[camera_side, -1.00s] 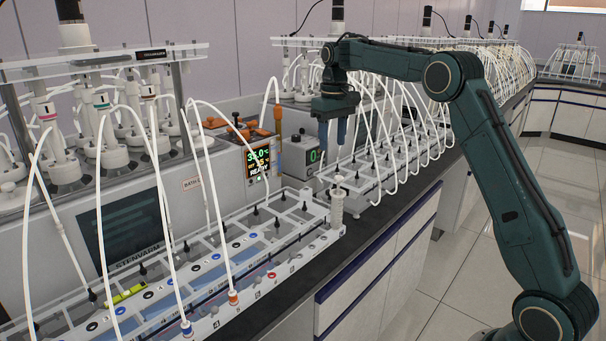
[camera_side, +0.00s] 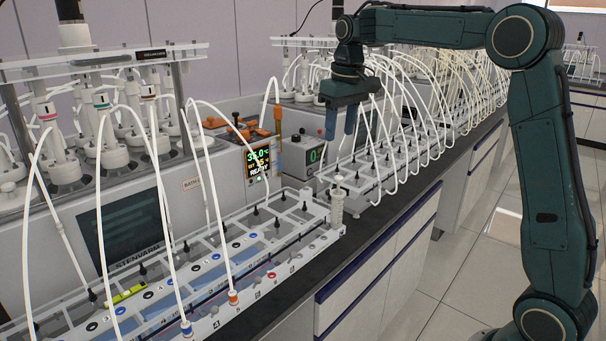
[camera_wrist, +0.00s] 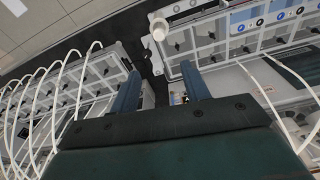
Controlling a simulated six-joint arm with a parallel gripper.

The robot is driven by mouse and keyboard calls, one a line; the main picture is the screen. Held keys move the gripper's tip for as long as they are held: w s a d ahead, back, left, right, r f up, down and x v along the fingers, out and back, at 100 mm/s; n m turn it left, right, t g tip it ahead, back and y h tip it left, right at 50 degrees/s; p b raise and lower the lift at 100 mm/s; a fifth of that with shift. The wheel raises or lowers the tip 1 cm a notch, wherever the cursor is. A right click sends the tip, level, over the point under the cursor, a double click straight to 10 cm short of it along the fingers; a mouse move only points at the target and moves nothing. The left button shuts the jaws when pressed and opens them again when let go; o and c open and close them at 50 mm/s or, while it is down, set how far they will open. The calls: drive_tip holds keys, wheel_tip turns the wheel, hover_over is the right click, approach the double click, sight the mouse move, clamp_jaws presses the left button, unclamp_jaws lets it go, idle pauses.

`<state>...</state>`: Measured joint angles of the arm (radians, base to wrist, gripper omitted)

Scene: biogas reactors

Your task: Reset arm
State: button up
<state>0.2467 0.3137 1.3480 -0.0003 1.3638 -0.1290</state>
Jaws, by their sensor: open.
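My gripper (camera_side: 340,137) is open and empty, pointing down above the bench, higher than the near rack's right end. In the wrist view its two blue fingers (camera_wrist: 160,72) are apart with nothing between them. Below it in the side view, a white ribbed cylinder (camera_side: 337,208) stands upright at the corner of the near white rack (camera_side: 325,238). The cylinder also shows in the wrist view (camera_wrist: 158,28), beyond the fingertips. The gripper does not touch it.
White tubes (camera_side: 420,120) arch over the far rack (camera_side: 372,176), close to the right of my gripper. A reactor unit with a lit display (camera_side: 258,160) and a small control box (camera_side: 305,157) stand behind. The floor aisle (camera_side: 440,290) on the right is clear.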

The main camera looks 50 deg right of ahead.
drive_tip(key=s+a+t, duration=0.1)
drive_tip(key=s+a, duration=0.2)
drive_tip(key=s, duration=0.4)
drive_tip(key=s+a+n+t, duration=0.1)
drive_tip(key=s+a, duration=0.3)
drive_tip(key=s, duration=0.3)
drive_tip(key=s+a+t, duration=0.1)
drive_tip(key=s+a, duration=0.2)
drive_tip(key=s, duration=0.4)
drive_tip(key=s+a+f+t, duration=0.1)
drive_tip(key=s+f, duration=0.4)
drive_tip(key=s, duration=0.2)
drive_tip(key=shift+s+a+f, duration=0.3)
drive_tip(key=shift+a+f, duration=0.05)
